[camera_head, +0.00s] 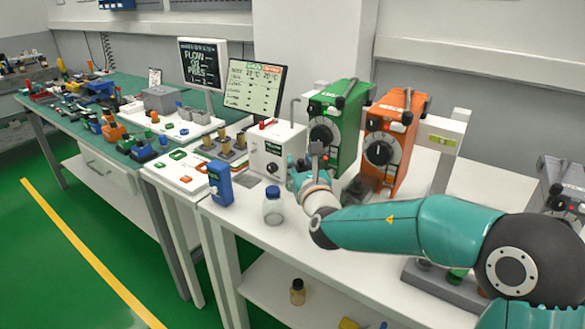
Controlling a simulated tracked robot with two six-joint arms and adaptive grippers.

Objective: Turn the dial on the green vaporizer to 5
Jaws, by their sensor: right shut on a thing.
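The green vaporizer (345,100) stands upright on the white bench, left of the orange vaporizer (399,113). Its round black dial (320,136) faces forward, with pale markings too small to read. My right gripper (315,152) is in front of the green vaporizer at the lower part of this dial and is shut on it. The fingers and wrist hide the vaporizer's lower front, and the exact grip is hard to see. My left gripper is not in view.
A white box with a knob (278,153) stands close on the left. A clear jar with a blue lid (273,206) and a blue device (220,183) stand near the front edge. Screens (253,87) rise behind.

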